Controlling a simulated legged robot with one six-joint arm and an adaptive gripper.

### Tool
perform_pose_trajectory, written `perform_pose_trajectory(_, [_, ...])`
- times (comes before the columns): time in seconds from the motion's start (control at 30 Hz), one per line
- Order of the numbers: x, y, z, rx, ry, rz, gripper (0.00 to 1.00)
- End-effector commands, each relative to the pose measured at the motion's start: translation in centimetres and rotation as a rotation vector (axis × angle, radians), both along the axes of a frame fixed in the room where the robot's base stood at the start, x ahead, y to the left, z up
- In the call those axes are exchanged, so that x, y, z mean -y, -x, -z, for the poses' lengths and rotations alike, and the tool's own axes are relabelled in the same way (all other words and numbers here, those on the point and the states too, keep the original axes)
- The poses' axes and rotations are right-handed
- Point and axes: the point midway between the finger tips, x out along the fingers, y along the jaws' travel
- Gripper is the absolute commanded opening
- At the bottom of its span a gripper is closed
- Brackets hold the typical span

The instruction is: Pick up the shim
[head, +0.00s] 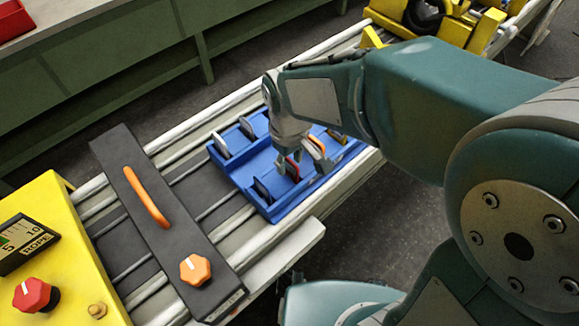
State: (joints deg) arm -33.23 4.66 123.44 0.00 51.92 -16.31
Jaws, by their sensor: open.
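A blue tray (238,168) with compartments lies on the rail table, in the middle of the head view. Several thin pieces stand on edge in it: a grey one (221,146) at the left, another grey one (247,128) at the back, and a dark one (262,189) at the front. A piece with a red edge (293,168) stands close to my gripper. I cannot tell which piece is the shim. My gripper (303,164) is open, pointing down low over the right half of the tray. It hides part of the tray, and contact with a piece cannot be told.
A dark bar (165,225) with an orange handle (146,197) and an orange knob (195,268) lies across the rails left of the tray. A yellow box (65,240) with a red knob (36,295) stands at far left. Yellow fixtures (470,30) are at the back right.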

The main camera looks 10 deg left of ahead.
Motion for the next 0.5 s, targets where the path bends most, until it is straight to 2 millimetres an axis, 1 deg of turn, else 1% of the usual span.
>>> perform_pose_trajectory(0.03, [0.0,0.0,0.9,-0.004,0.003,0.000,0.49])
perform_pose_trajectory(0.1, [0.0,0.0,1.7,-0.003,0.002,0.000,0.49])
perform_pose_trajectory(0.2, [0.0,0.0,2.4,-0.001,0.000,0.000,0.49])
perform_pose_trajectory(0.43, [0.1,-0.1,2.5,0.001,-0.001,0.000,0.49])
perform_pose_trajectory(0.47, [0.0,-0.1,2.5,0.001,-0.001,0.000,0.35])
perform_pose_trajectory(0.5, [0.0,-0.1,2.5,0.001,-0.001,0.000,0.17])
